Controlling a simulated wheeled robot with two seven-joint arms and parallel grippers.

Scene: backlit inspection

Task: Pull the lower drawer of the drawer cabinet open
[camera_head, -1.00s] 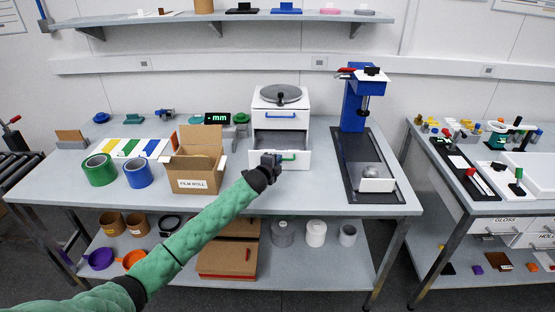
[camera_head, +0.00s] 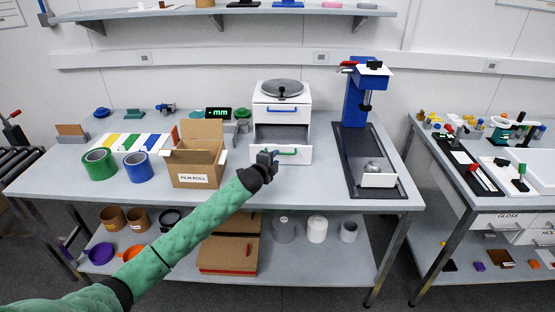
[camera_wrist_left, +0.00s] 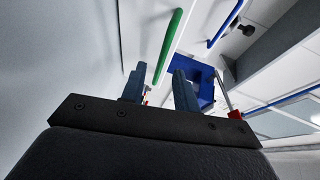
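The white drawer cabinet (camera_head: 260,97) stands on the middle bench. Its upper drawer has a blue handle (camera_head: 281,108) and looks shut. The lower drawer (camera_head: 303,156) stands out from the cabinet, with a dark opening above its front. Its green handle (camera_head: 287,153) also shows in the left wrist view (camera_wrist_left: 171,43). My left gripper (camera_head: 267,156) is at the left end of this handle. In the left wrist view its fingers (camera_wrist_left: 160,88) are apart, with the handle's near end just beyond and between them. Contact is not clear. My right gripper is out of view.
A cardboard box (camera_head: 195,178) stands left of the cabinet, close to my left arm. A blue press stand (camera_head: 354,100) on a dark base is to the right. A round grey plate (camera_head: 282,88) lies on top of the cabinet.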

